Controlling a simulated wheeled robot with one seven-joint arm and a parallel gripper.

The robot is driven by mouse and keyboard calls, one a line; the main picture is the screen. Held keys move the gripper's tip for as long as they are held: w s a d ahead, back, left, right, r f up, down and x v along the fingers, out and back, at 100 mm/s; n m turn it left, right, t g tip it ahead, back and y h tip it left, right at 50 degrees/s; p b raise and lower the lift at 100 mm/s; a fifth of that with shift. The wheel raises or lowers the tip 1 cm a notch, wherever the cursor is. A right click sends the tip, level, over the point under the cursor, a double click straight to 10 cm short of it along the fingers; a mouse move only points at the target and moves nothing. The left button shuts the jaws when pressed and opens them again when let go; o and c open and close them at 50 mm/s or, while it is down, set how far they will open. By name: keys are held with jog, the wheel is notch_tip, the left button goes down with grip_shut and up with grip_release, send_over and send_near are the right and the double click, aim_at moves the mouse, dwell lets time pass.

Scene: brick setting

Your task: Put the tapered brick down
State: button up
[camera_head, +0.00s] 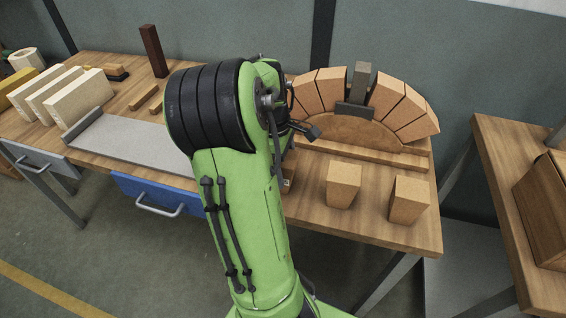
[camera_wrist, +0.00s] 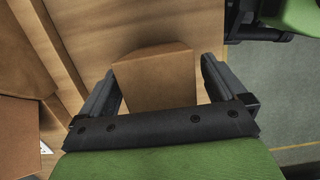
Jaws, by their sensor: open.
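A tan tapered brick (camera_wrist: 155,80) sits between the two fingers of my gripper (camera_wrist: 160,68) in the wrist view. The fingers are open, one on each side of it, with a visible gap on the right; on the left I cannot tell whether finger and brick touch. The brick appears to stand on the wooden bench top. In the head view my arm hides this brick and most of my gripper. Two more tapered bricks, one nearer the middle (camera_head: 343,184) and one at the right (camera_head: 408,199), stand upright near the bench's front edge.
A part-built arch of tapered bricks (camera_head: 307,95) rests over a rounded wooden form (camera_head: 350,132) at the back right, with a dark grey block (camera_head: 361,80) upright at its top. A wooden strip (camera_head: 362,152) lies before it. A grey tray (camera_head: 125,142) lies left. The bench edge drops to floor (camera_wrist: 285,110).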

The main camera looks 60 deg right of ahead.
jog(key=r+p, duration=0.1)
jog(key=r, duration=0.3)
jog(key=w+r+p, duration=0.1)
jog(key=r+p, duration=0.1)
jog(key=r, duration=0.2)
jog(key=r+p, duration=0.2)
jog(key=r, duration=0.2)
jog(key=shift+w+a, duration=0.15)
jog(key=shift+w, duration=0.25)
jog(key=w+a+r+t, duration=0.2)
jog(key=w+a, duration=0.1)
jog(key=a, duration=0.6)
jog(key=w+a+r+t, duration=0.2)
jog(key=w+a, duration=0.1)
jog(key=a, duration=0.6)
jog(key=s+a+f+m+t, duration=0.1)
jog(key=s+a, duration=0.1)
jog(key=a, duration=0.4)
jog(key=s+a+t, duration=0.2)
jog(key=s+a, duration=0.1)
jog(key=a, duration=0.4)
jog(key=shift+s+a+f+m, duration=0.2)
jog(key=shift+s+f+m, duration=0.15)
jog(key=shift+m, duration=0.05)
